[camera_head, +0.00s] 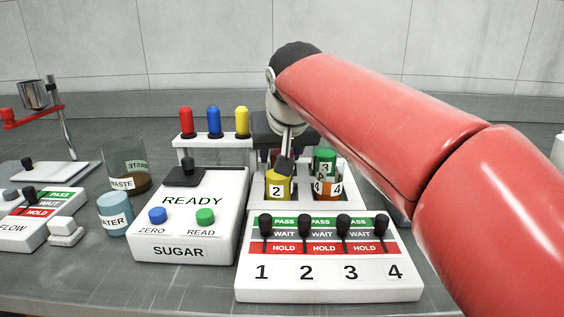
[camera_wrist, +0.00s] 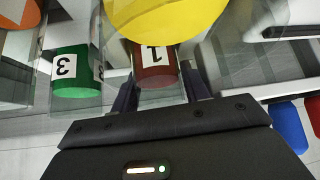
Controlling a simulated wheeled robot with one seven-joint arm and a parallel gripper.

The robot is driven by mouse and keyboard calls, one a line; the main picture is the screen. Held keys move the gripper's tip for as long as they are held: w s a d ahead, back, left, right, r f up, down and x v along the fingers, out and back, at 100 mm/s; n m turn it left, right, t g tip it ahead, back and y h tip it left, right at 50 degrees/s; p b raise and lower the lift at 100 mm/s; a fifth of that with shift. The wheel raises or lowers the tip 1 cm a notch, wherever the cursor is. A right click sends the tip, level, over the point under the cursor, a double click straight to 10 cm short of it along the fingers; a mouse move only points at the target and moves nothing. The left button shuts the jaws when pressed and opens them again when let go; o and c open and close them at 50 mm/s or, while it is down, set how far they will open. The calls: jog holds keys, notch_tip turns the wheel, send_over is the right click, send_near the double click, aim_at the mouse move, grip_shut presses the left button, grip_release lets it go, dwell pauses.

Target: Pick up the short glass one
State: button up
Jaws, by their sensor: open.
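Several numbered cylinders stand in the white mixer unit (camera_head: 345,200): a yellow one marked 2 (camera_head: 278,188), a green one marked 3 (camera_head: 325,157) and an orange one marked 4 (camera_head: 328,194). A red one marked 1 (camera_wrist: 156,70) is mostly hidden behind my gripper (camera_head: 284,162) in the head view. In the wrist view my gripper (camera_wrist: 160,88) is open, its fingers on either side of the red cylinder; I cannot tell if they touch it. The yellow one (camera_wrist: 165,15) and green one (camera_wrist: 76,75) are close by. I cannot tell which is the short glass one.
A panel (camera_head: 328,270) with black levers 1 to 4 is in front of the cylinders. A SUGAR scale (camera_head: 187,215), a clear WASTE beaker (camera_head: 126,160) and a blue WATER cup (camera_head: 115,214) are left. Red, blue and yellow pegs stand on a white rack (camera_head: 212,145) behind.

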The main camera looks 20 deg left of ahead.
jog(key=c, duration=0.7)
jog(key=shift+r, duration=0.1)
notch_tip(320, 180, up, 10)
jog(key=shift+f+p, duration=0.1)
jog(key=shift+p, duration=0.7)
jog(key=shift+s, duration=0.1)
